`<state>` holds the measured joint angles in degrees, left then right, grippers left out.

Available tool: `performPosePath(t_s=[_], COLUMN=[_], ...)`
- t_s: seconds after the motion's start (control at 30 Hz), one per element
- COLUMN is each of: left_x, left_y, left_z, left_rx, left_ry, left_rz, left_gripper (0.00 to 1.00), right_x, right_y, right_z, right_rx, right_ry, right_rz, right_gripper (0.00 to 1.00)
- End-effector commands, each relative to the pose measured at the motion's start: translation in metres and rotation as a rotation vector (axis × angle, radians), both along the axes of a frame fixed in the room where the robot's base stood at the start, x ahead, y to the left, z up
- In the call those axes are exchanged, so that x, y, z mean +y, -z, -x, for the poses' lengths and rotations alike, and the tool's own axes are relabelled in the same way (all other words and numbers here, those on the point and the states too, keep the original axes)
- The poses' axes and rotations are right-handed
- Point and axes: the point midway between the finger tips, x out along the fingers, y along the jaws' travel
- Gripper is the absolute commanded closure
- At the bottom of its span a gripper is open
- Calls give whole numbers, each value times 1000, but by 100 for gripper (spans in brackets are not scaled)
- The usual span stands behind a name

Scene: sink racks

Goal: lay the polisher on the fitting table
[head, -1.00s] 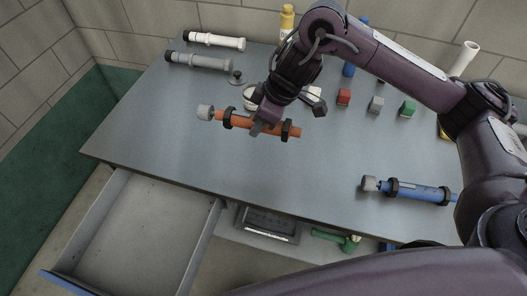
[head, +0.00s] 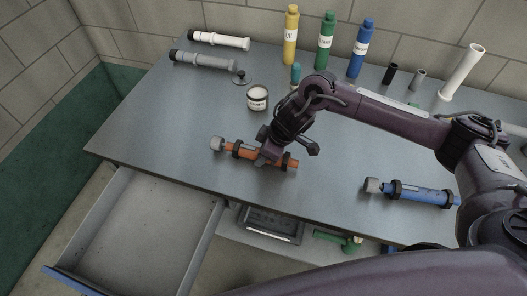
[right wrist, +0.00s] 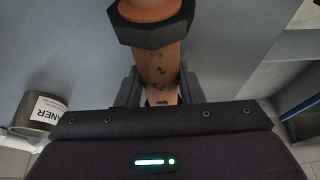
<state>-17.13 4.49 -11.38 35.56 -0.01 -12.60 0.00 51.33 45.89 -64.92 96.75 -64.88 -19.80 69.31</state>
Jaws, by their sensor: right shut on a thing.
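The orange polisher (head: 246,152), with a grey round head and black collars, lies level over the front-middle of the grey fitting table (head: 150,135). My right gripper (head: 268,156) comes down on it from above and is shut around its orange body, nearer the end away from the head. In the right wrist view the polisher (right wrist: 160,62) runs between the fingers (right wrist: 160,92), with a black collar beyond them. Whether it touches the table top I cannot tell. My left gripper is not in view.
A similar blue tool (head: 425,194) lies at the table's right front. A white jar (head: 257,97), several bottles such as the yellow one (head: 291,36), and pipes (head: 218,41) stand or lie toward the back. An open drawer (head: 140,235) juts out in front. The left table top is clear.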

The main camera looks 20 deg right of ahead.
Motion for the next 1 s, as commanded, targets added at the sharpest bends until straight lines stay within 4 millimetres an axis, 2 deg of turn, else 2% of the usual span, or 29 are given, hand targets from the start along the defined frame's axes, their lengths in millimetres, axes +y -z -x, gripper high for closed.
performPosePath(t_s=[0.23,0.27,0.4,0.77,0.87,1.0], left_x=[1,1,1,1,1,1], left_y=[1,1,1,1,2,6], left_z=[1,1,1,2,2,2], left_rx=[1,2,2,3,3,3], left_ry=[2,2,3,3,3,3], left_rz=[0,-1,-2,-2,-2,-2], left_gripper=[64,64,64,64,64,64], right_x=[1,0,0,-1,-5,-15], right_y=[1,2,1,-3,-15,-41], right_z=[-1,0,0,0,2,8], right_rx=[-3,-1,0,-1,-2,-6], right_ry=[0,0,0,0,0,0], right_rz=[-3,-1,0,0,-2,-1], right_gripper=[100,62,44,44,44,44])
